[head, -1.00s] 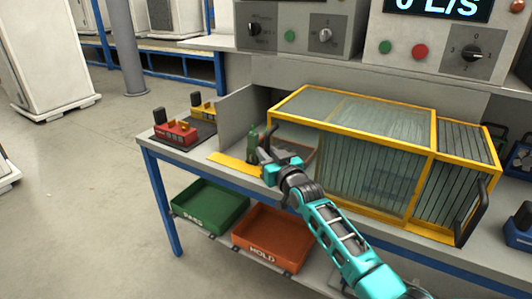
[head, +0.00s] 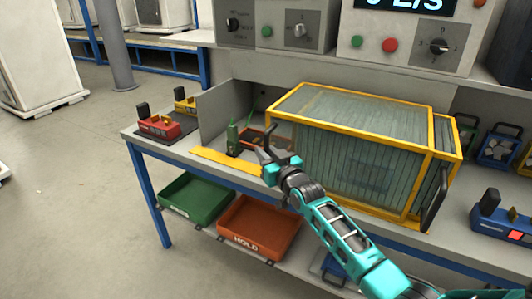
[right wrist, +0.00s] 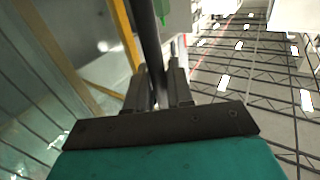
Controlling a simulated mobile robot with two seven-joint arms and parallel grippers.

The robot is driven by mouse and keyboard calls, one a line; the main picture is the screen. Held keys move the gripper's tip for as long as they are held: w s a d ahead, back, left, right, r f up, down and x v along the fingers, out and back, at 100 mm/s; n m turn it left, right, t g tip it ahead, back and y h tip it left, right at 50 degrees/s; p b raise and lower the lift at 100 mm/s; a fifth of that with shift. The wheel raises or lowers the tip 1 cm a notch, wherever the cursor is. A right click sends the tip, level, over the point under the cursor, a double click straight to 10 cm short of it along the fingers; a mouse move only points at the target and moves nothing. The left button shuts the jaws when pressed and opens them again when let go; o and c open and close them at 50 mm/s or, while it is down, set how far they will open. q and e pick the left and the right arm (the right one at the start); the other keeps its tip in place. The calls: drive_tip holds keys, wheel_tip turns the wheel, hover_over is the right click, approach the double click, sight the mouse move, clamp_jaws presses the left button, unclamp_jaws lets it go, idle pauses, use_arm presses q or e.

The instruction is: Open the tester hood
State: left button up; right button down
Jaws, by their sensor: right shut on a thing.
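The tester hood (head: 350,172) is a yellow-framed box with clear ribbed panels on the bench. It overlaps most of a narrower yellow-framed section (head: 447,150) at its right. My right gripper (head: 270,158) is at the hood's left end, shut on a dark upright handle (head: 265,137). In the right wrist view the handle bar (right wrist: 150,45) stands between the two fingers (right wrist: 158,88). Left of the hood, a green fixture (head: 233,138) stands uncovered on the tester bed. My left gripper is not in view.
Red (head: 158,127) and yellow (head: 186,103) units sit at the bench's left end. Green (head: 195,200) and orange (head: 258,228) trays are on the shelf below. A blue unit (head: 500,222) stands at the right. A control panel (head: 400,45) rises behind.

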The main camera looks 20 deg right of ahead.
drive_tip(key=c, duration=1.2)
unclamp_jaws()
drive_tip(key=shift+o, duration=0.2)
drive_tip(key=s+d+p, duration=0.1)
drive_tip(key=s, duration=1.2)
drive_tip(key=s+a+f+n+g, duration=0.1)
drive_tip(key=s+a+f+g, duration=0.2)
drive_tip(key=s+f, duration=0.6)
drive_tip(key=s+a+f+g, duration=0.4)
drive_tip(key=s+a+f, duration=0.3)
drive_tip(key=s, duration=0.5)
drive_tip(key=shift+f+n+y, duration=0.4)
drive_tip(key=shift+f, duration=0.55)
